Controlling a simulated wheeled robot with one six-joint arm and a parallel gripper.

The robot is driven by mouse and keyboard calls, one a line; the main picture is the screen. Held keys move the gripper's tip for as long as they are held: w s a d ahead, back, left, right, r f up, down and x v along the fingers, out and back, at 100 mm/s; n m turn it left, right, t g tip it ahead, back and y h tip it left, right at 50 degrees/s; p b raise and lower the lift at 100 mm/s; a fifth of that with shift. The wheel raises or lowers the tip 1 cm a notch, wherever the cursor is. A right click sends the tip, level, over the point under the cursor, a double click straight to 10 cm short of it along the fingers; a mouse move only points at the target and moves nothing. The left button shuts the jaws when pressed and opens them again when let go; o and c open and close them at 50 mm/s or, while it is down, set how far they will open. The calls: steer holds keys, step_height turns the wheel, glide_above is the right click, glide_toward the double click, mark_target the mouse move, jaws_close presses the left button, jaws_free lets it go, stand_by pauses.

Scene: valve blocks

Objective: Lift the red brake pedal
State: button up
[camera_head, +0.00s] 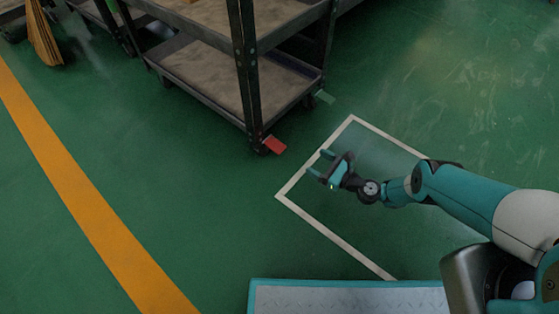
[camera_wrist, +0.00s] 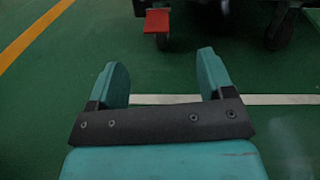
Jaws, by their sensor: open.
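The red brake pedal (camera_head: 274,145) sticks out at the near caster of a dark metal shelf cart, low above the green floor. In the wrist view the red pedal (camera_wrist: 157,20) shows at the top, in front of a caster, ahead of my fingers. My gripper (camera_head: 322,167) is to the right of and a little nearer than the pedal, apart from it. In the wrist view my gripper (camera_wrist: 162,80) has its two teal fingers spread wide with nothing between them.
A white line frame (camera_head: 340,243) and a yellow stripe (camera_head: 90,215) mark the floor. A broom (camera_head: 43,40) stands far left. The floor between gripper and cart is clear.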

step_height(320, 180, down, 4)
steer(key=s+m+t, duration=0.1)
steer(key=s+m, duration=0.1)
steer(key=b, duration=1.6)
glide_toward(279, 148)
steer(key=w+a+f, duration=0.1)
steer(key=w+a, duration=0.2)
steer(key=b+x, duration=0.1)
steer(key=x, duration=0.2)
steer(key=b+x, duration=0.1)
steer(key=x, duration=0.1)
steer(key=shift+a+r, duration=0.25)
steer(key=shift+a, duration=0.15)
